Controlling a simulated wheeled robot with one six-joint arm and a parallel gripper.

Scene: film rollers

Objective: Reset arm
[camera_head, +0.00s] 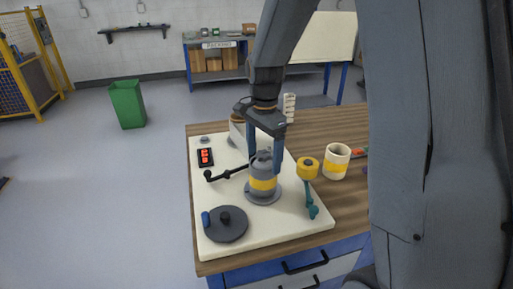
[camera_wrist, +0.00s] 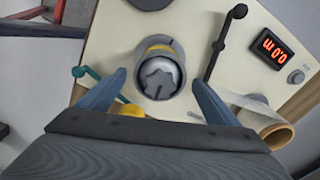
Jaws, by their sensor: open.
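My gripper (camera_head: 265,160) is open, pointing down, with its two blue-grey fingers on either side of the grey canister with a yellow band (camera_head: 263,184) in the head view. In the wrist view my gripper (camera_wrist: 158,92) has its fingers spread wide, and the canister's top (camera_wrist: 160,77) lies ahead between the tips, with nothing held. The canister stands upright on a round base on the white board (camera_head: 215,247). A black crank arm (camera_head: 228,173) is beside it to the left. A film roll (camera_wrist: 245,128) lies on the board in the wrist view, partly hidden by a finger.
A dark round disc with a knob (camera_head: 226,223) is at the board's front left. A display (camera_head: 205,157) sits at the back left. A green bin (camera_head: 128,104) is on the floor.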

